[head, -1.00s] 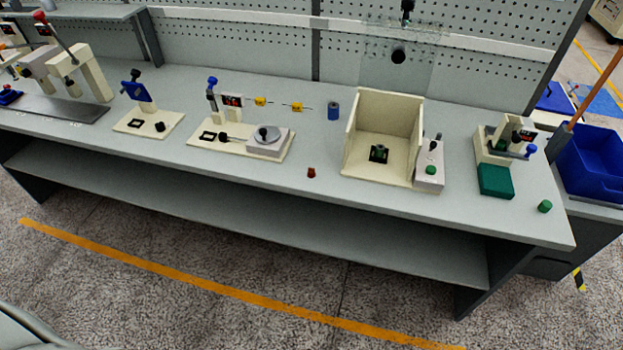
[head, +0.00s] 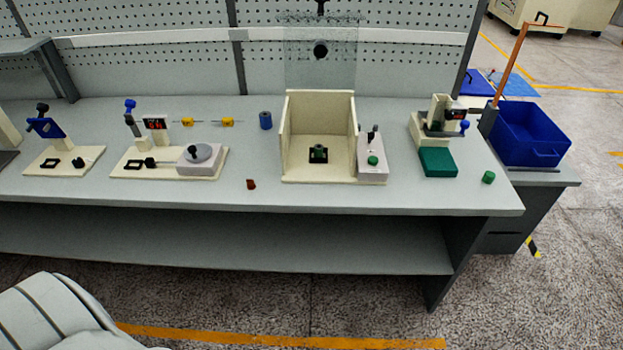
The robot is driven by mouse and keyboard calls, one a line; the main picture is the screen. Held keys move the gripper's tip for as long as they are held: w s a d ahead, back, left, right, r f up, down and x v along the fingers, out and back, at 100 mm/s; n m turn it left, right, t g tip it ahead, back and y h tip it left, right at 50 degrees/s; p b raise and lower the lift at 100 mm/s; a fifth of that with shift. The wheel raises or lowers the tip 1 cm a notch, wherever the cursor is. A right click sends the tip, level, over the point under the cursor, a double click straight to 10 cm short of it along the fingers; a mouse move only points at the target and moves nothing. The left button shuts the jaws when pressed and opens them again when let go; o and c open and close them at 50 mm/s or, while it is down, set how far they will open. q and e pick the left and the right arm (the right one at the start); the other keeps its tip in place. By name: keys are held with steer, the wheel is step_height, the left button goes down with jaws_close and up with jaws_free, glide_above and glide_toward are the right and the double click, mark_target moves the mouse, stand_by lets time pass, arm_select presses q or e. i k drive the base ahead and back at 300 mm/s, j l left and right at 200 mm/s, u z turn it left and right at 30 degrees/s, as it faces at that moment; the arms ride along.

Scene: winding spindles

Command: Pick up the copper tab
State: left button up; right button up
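A small reddish-brown piece, which looks like the copper tab (head: 251,184), lies on the grey workbench (head: 330,197) near its front edge. It sits in the gap between the cream base with the round grey disc and the open cream box. Nothing touches it. Neither of my grippers is in view.
The cream box (head: 286,142) stands right of the tab, with a control block (head: 373,168) beside it. The disc fixture (head: 199,155) stands left. A blue cylinder (head: 266,120) is behind. A green block (head: 438,162) and blue bin (head: 541,149) are farther right.

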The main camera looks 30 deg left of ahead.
mark_target(251, 186)
steer(key=j+z, duration=0.25)
steer(key=j, duration=0.15)
steer(key=k+j+z, duration=0.1)
steer(key=j+z, duration=0.15)
steer(key=j, duration=0.15)
steer(key=k+j+z, duration=0.1)
steer(key=j+z, duration=0.15)
steer(key=j, duration=0.15)
steer(key=k+j+z, duration=0.2)
steer(key=j, duration=0.2)
steer(key=j+z, duration=0.25)
steer(key=k+j+z, duration=0.25)
steer(key=j, duration=0.15)
